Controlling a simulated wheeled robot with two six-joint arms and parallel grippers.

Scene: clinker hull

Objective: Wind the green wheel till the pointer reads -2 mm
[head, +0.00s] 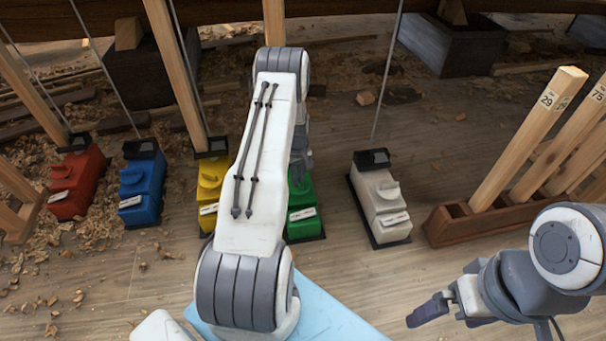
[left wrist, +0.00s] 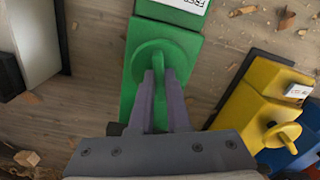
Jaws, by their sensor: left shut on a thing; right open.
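The green unit (head: 304,211) stands on the floor, partly hidden behind my left arm in the head view. In the left wrist view its green body (left wrist: 137,75) carries the round green wheel (left wrist: 156,52) and a white label (left wrist: 186,4) with print too cropped to read. My left gripper (left wrist: 160,78) is shut on the green wheel, its two purple-grey fingers close together at it. It is mostly hidden in the head view (head: 302,168). My right gripper (head: 440,312) is open and empty at the lower right. The pointer and its reading cannot be made out.
Red (head: 77,184), blue (head: 142,184) and yellow (head: 211,188) units stand to the left, a white one (head: 379,205) to the right. Thin rods rise from several. A wooden rack (head: 450,226) holds numbered timber pieces at the right. Shavings litter the floor.

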